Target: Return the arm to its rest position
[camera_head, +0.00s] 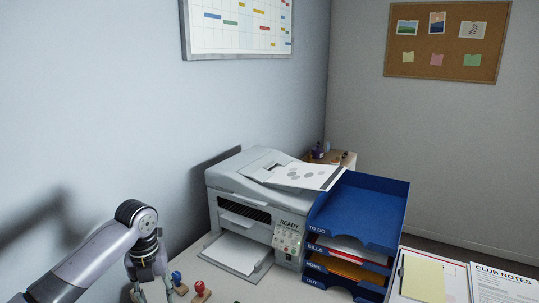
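My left arm comes in from the lower left and bends downward at a dark joint. My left gripper (151,290) hangs at the bottom edge of the head view, just left of a blue-knobbed stamp (177,282). Its fingertips are cut off by the frame, so I cannot tell whether it is open or holds anything. My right arm and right gripper are out of view.
A printer (240,195) stands right of my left arm, with paper in its front tray. A blue letter tray stack (365,205) stands beside it. A red-knobbed stamp (200,288), a yellow sheet (423,279) and club notes (500,287) lie nearer. A wall rises behind.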

